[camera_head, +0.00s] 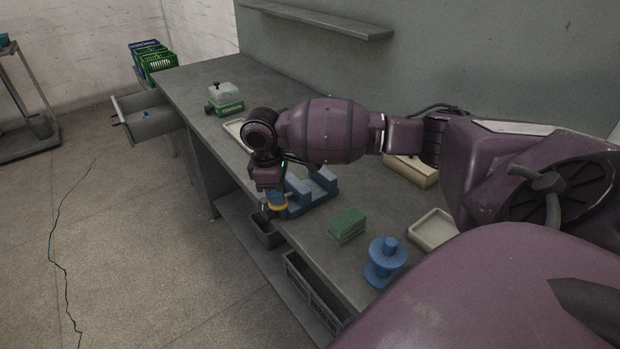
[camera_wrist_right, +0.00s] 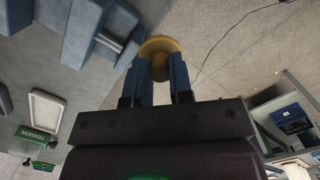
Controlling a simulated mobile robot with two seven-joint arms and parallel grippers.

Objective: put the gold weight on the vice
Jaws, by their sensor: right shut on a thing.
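The gold weight (camera_wrist_right: 158,45) is a short round piece with a knob, held between the two blue fingertips of my right gripper (camera_wrist_right: 163,75) in the wrist view. In the head view the right gripper (camera_head: 275,198) points down beside the blue vice, with the gold weight (camera_head: 277,207) low between its fingers. The blue vice (camera_head: 312,188) stands on the bench just right of the gripper, and it also shows in the wrist view (camera_wrist_right: 88,30). The weight is near the bench's front edge; its exact height is hard to judge. My left gripper is not in view.
On the grey bench (camera_head: 195,80) stand a green block (camera_head: 347,225), a blue spool (camera_head: 385,262), a cream tray (camera_head: 434,230) and a green-based box (camera_head: 226,101). An open drawer (camera_head: 150,122) juts from the far end. A dark bin (camera_head: 267,232) sits below the front edge.

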